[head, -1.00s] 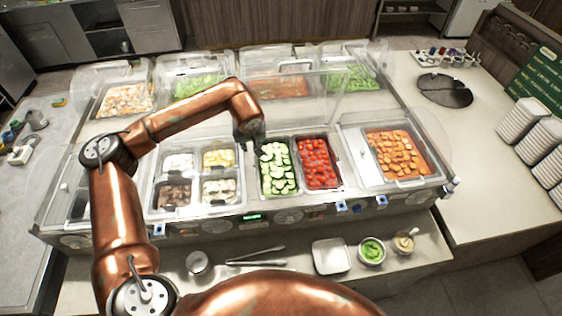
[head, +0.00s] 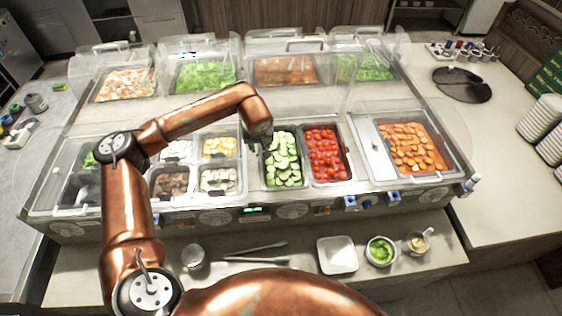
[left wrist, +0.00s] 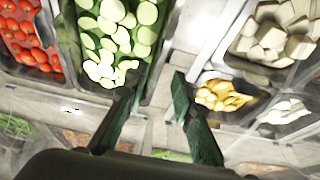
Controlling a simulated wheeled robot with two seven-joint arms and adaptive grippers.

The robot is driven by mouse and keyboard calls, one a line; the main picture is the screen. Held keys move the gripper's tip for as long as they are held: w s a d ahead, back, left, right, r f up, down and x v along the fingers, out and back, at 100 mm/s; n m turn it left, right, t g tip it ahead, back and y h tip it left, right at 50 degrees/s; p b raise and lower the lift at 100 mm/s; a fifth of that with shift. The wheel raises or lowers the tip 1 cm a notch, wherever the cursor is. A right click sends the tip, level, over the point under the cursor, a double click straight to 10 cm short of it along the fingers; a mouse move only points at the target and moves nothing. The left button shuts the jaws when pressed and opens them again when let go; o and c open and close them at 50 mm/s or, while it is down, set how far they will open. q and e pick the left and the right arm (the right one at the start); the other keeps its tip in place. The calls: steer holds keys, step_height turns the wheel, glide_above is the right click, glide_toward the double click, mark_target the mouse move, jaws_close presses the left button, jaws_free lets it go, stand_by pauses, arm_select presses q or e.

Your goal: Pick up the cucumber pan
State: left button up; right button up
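The cucumber pan (head: 283,185) is a narrow dark-rimmed pan full of sliced cucumber, set in the counter left of the tomato pan. It also shows at the top of the left wrist view (left wrist: 160,50). My left gripper (head: 264,143) is at the pan's far left corner and hides part of it. In the left wrist view its two dark green fingers (left wrist: 155,90) are apart with nothing between them. One fingertip overlaps the cucumber end, the other lies outside the pan's side wall. I cannot tell whether they touch the rim. My right gripper is out of view.
The tomato pan (head: 345,180) stands close on the right. Small pans with egg (head: 220,146) and mushrooms (head: 218,180) are on the left. Clear lids (head: 190,48) stand along the back row. A white dish (head: 337,255), bowls and tongs lie on the front ledge.

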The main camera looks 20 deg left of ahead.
arm_select(q)
steer(key=shift+d+p+x, duration=0.15)
steer(key=shift+p+x, duration=0.25)
steer(key=shift+x, duration=0.95)
steer(key=shift+d+p+x, duration=0.1)
steer(key=shift+p+x, duration=0.25)
steer(key=shift+x, duration=1)
jaws_close()
steer(key=shift+w+r, duration=0.1)
steer(key=shift+r, duration=0.05)
